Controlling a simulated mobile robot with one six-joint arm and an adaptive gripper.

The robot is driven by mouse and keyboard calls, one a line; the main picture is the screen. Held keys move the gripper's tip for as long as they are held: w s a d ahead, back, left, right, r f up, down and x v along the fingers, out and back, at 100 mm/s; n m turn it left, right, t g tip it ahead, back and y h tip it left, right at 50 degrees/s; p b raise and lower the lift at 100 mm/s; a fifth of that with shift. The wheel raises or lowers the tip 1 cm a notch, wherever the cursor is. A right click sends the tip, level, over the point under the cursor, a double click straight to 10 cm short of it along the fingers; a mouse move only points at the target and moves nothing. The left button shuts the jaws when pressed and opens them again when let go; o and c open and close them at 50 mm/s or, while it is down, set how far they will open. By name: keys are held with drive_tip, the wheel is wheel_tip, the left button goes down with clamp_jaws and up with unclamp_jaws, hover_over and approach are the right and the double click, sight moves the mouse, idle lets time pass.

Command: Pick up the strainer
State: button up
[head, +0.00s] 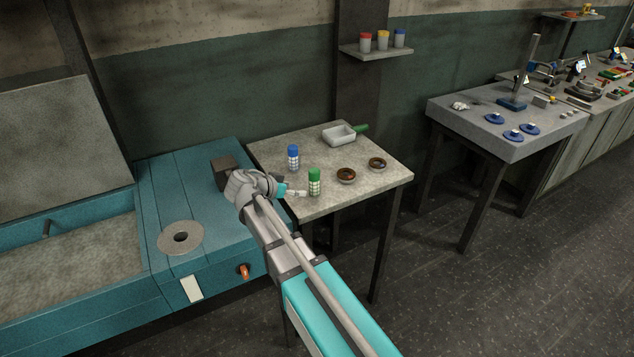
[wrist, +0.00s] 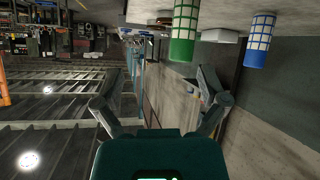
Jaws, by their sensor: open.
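Two upright cylinders with a white grid pattern look like strainers, and I cannot tell which one is meant. The green one (head: 314,182) stands near the front edge of the small table (head: 340,200), and the blue one (head: 293,157) stands behind it to the left. In the wrist view, which is upside down, the green one (wrist: 184,32) and the blue one (wrist: 259,40) hang from the top edge. My gripper (head: 297,193) is just left of the green cylinder. Its fingers (wrist: 160,80) are spread with nothing between them.
A grey tray (head: 339,135) with a green-handled tool (head: 362,128) stands at the table's back. Two brown rings (head: 346,176) (head: 377,163) lie to the right. A teal machine bench (head: 205,225) with a dark block (head: 222,172) stands left. A wall shelf (head: 376,51) holds several cups.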

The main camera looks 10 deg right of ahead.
sight(310, 176)
drive_tip(key=shift+m+t+h, duration=0.5)
drive_tip(key=shift+m+t, duration=0.1)
drive_tip(key=shift+t, duration=0.1)
drive_tip(key=w+a+r, duration=0.2)
drive_tip(key=shift+w+a+r, duration=0.1)
drive_tip(key=shift+a, duration=0.3)
drive_tip(key=b+x, duration=0.3)
drive_tip(key=x, duration=0.4)
drive_tip(key=shift+w+d+f, duration=0.15)
drive_tip(key=shift+d+f, duration=0.1)
drive_tip(key=shift+f, duration=0.05)
drive_tip(key=shift+w+d, duration=0.25)
drive_tip(key=shift+d, duration=0.15)
drive_tip(key=shift+f, duration=0.15)
